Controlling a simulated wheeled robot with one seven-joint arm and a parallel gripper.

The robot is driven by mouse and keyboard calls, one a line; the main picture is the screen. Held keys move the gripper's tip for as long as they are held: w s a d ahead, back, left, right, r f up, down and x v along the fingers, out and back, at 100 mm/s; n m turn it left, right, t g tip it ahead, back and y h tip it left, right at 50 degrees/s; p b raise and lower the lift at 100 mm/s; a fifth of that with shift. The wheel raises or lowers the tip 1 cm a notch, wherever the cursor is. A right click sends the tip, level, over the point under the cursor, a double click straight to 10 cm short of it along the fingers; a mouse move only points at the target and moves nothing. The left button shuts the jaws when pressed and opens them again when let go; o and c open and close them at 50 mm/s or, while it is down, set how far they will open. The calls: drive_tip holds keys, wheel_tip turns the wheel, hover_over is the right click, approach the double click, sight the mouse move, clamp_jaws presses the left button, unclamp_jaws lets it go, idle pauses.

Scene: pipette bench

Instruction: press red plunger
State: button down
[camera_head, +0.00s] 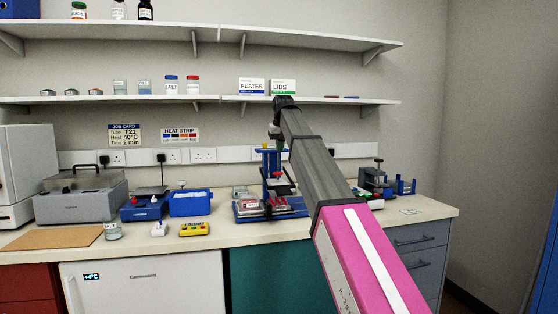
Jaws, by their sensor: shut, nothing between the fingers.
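A blue stand (265,169) stands on the bench near the middle, with dark and pale parts hanging in it. I cannot make out a red plunger at its top, where my gripper and wrist block the view. My gripper (276,143) points down just above the stand's upper part. It is shut and small in the picture, and I cannot tell if it touches anything. A blue tray (242,209) with red-marked items sits at the foot of the stand.
My arm covers the bench right of the stand. A shelf with PLATES (253,86) and LIDS (283,87) boxes hangs above. Left are a blue tub (190,203), a yellow device (194,230) and a grey machine (80,205). More equipment (375,183) stands far right.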

drive_tip(key=shift+v, duration=1.45)
